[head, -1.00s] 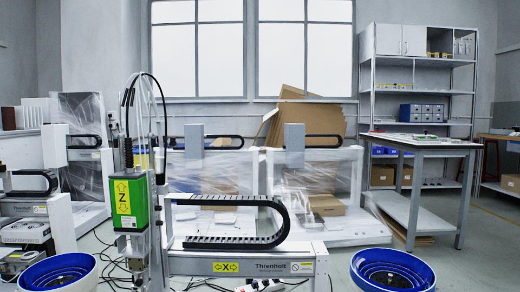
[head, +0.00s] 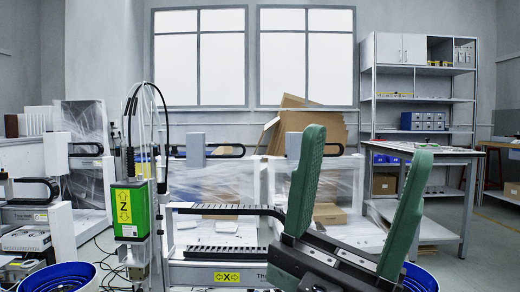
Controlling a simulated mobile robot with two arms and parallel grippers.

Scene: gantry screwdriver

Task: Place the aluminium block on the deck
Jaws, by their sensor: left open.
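My left gripper (head: 355,188) fills the lower right of the head view, close to the camera. Its two green padded fingers stand apart and point up, with nothing between them. It hides part of the gantry's X beam and cable chain. The gantry's green Z unit (head: 131,210) with the screwdriver stands at the left, its X beam (head: 228,277) running right from it. I cannot make out the aluminium block or the deck in this view. My right gripper is not in view.
Blue feeder bowls stand low at the left (head: 62,277) and behind my gripper at the right (head: 421,277). A grey workbench (head: 428,152) and a shelf rack (head: 418,100) stand at the back right. Wrapped machines and cardboard (head: 312,120) line the back.

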